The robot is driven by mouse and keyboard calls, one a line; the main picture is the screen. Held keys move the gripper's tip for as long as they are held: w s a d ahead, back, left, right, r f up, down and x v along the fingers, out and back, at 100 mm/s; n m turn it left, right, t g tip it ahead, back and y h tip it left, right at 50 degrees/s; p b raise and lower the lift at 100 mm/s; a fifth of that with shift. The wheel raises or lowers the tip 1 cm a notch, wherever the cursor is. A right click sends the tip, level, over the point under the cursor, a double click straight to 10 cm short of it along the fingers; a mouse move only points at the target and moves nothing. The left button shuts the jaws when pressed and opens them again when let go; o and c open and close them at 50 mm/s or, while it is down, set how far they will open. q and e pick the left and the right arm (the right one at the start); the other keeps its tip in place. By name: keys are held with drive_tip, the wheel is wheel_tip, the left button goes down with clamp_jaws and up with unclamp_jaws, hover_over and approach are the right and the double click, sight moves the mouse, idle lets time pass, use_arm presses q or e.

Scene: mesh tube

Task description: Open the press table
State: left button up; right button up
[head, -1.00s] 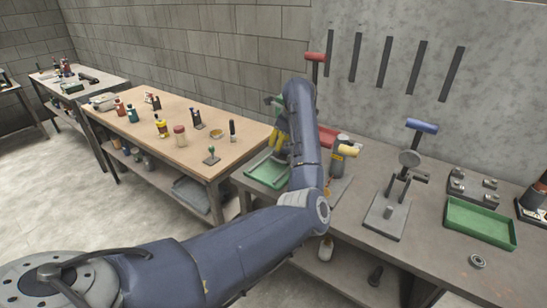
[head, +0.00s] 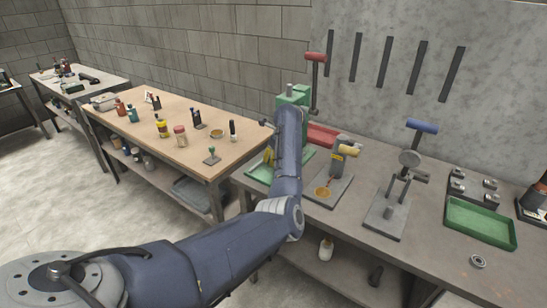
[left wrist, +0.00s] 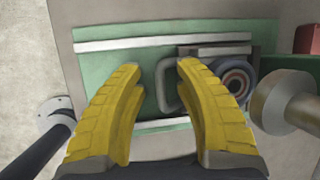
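The green press (head: 292,97) stands on the grey workbench at the back, partly hidden behind my left arm. In the left wrist view its green bed (left wrist: 155,48) carries pale rails, with a grey block and round dark part (left wrist: 236,78) on the right. A grey U-shaped handle (left wrist: 163,88) sticks out from that block. My left gripper (left wrist: 160,68) is open, its yellow fingers on either side of the handle, with gaps showing. Whether they touch it is unclear. In the head view the left gripper (head: 267,156) is low over the green bed, mostly hidden. My right gripper is out of view.
A wooden table (head: 175,135) with bottles stands left.

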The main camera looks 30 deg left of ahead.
use_arm(q)
clamp_jaws()
idle(0.8)
